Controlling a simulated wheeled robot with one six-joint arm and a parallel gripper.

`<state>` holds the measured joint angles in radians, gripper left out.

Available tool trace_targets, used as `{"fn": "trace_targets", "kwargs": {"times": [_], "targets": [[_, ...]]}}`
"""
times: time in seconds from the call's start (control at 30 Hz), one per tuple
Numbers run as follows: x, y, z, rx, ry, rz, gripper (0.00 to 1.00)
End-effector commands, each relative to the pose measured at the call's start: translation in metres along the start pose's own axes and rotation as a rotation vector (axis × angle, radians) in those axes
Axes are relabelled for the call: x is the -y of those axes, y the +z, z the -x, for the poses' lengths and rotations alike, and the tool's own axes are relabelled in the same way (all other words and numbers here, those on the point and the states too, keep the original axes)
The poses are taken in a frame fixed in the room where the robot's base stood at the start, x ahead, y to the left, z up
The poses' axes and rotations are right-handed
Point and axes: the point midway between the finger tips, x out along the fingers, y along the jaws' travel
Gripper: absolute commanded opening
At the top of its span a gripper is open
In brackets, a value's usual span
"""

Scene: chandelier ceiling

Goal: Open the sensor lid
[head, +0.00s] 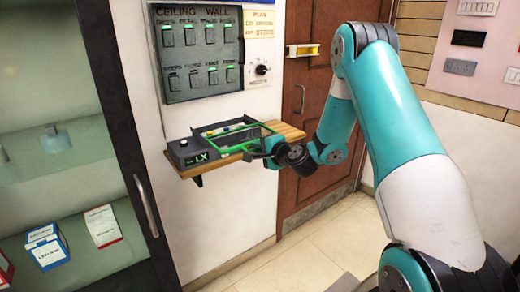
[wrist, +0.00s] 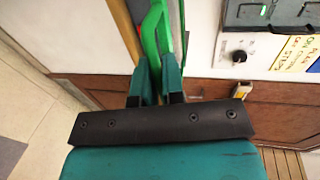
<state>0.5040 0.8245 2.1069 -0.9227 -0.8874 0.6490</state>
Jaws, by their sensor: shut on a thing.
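The sensor unit, a grey box marked LX (head: 200,154), sits on a small wooden wall shelf. Its lid (head: 232,150) has a bright green frame around a see-through middle, with small coloured parts showing inside. My gripper (head: 254,156) is at the lid's front right side. In the wrist view my gripper (wrist: 158,84) is shut on a green bar (wrist: 156,32), which looks like part of the lid's frame. The arm and gripper hide the lid's right corner, so how far the lid stands open is unclear.
The wooden shelf (head: 288,131) juts from the white wall. A glass cabinet (head: 60,130) stands at left, a brown door (head: 304,100) behind my arm. The tiled floor (head: 315,235) is clear.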

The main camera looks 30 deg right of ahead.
Motion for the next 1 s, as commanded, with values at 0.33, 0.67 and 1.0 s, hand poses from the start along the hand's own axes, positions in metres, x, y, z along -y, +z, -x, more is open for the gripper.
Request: {"fn": "trace_targets", "kwargs": {"times": [0.33,0.67,1.0], "targets": [[0.001,0.003,-0.002,-0.003,-0.003,0.004,0.32],[-0.001,0.003,0.004,-0.003,-0.003,0.005,0.32],[-0.006,0.001,0.073,-0.01,-0.005,0.004,0.32]]}}
